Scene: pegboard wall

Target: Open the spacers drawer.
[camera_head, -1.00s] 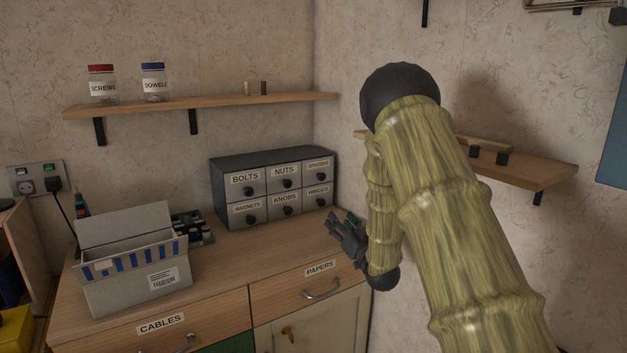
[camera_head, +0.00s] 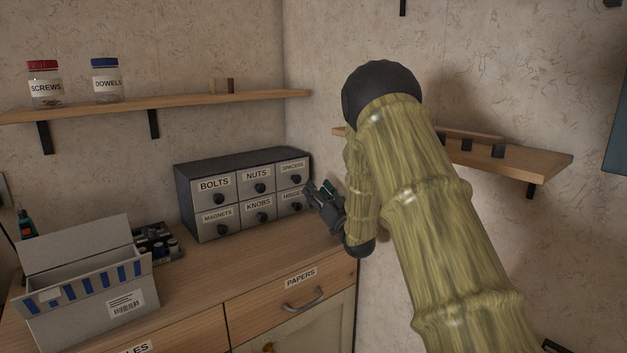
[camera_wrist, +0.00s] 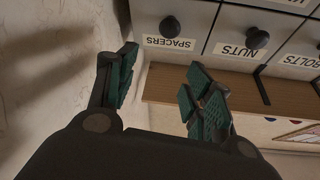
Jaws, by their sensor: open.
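The small drawer cabinet (camera_head: 186,174) stands on the worktop against the back wall. Its spacers drawer (camera_head: 284,167) is at the upper right, shut, with a round black knob. In the wrist view, the picture is upside down; the spacers drawer (camera_wrist: 153,42) and its knob (camera_wrist: 170,27) show at the top, above the gap between my fingers. My gripper (camera_head: 316,191) is open and empty, just right of and in front of the cabinet's right column, partly covering the hinges label. In the wrist view, the teal fingertips (camera_wrist: 160,84) are spread apart, and do not appear to touch the knob.
The nuts drawer (camera_head: 258,180) and hinges drawer (camera_head: 289,200) adjoin the spacers drawer. The right wall and a wooden shelf (camera_head: 540,166) are close to my arm. A grey box (camera_head: 90,290) stands at the left of the worktop (camera_head: 215,270). Another shelf (camera_head: 190,103) runs above the cabinet.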

